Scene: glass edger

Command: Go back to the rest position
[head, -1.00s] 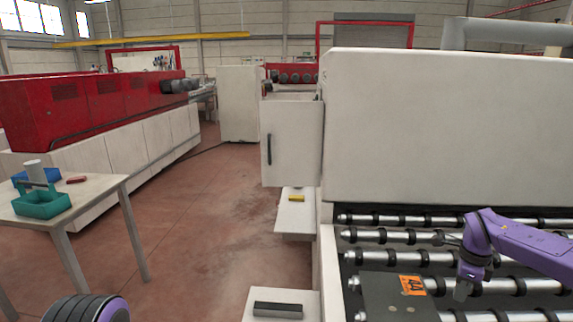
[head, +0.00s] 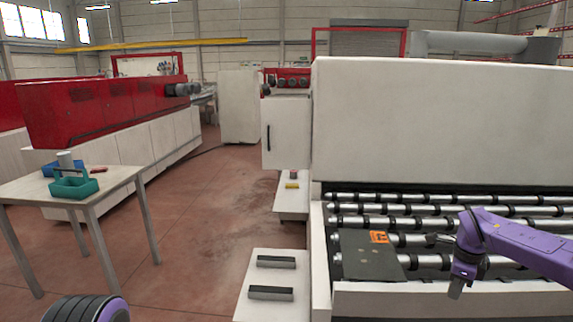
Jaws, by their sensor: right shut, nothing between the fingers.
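My right gripper (head: 456,290) is at the end of the purple arm that comes in from the right. It points down over the front of the roller bed, shut and empty. A dark flat panel (head: 365,262) with an orange label (head: 379,237) lies on the rollers (head: 425,222), left of my right gripper and apart from it in the picture. Only a dark ribbed and purple part of my left arm shows at the bottom left. My left gripper is out of view.
The white machine (head: 440,120) rises behind the rollers. A low white ledge (head: 250,282) with two dark bars stands left of the bed. Red floor (head: 190,240) lies open between.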

